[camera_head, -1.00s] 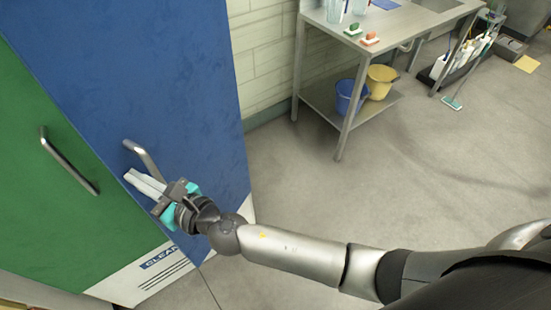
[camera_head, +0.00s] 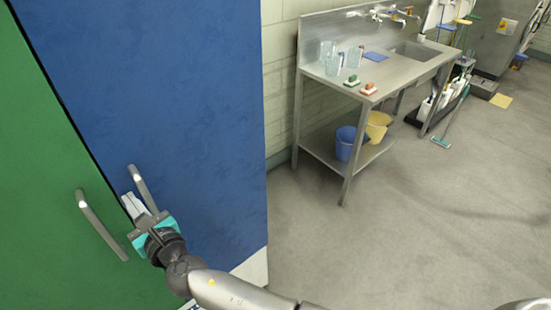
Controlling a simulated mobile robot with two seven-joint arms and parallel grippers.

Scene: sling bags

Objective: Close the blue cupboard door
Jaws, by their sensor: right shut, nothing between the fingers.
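The blue cupboard door (camera_head: 185,90) fills the upper left of the head view, beside the green door (camera_head: 45,160). The two look nearly in line, with a narrow dark gap between them; I cannot tell whether the blue door is fully shut. A metal bar handle (camera_head: 142,186) sits low on the blue door near that gap. My right gripper (camera_head: 131,203) is shut and empty. Its pale fingers are at the blue door's inner edge, just beside the handle; contact is unclear. The arm hides the lower part of the door. My left gripper is out of view.
The green door has its own bar handle (camera_head: 101,225). A steel sink table (camera_head: 395,78) stands to the right against the wall, with a blue bucket (camera_head: 345,143) and a yellow bucket (camera_head: 378,126) on its lower shelf. The floor (camera_head: 400,220) in front is clear.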

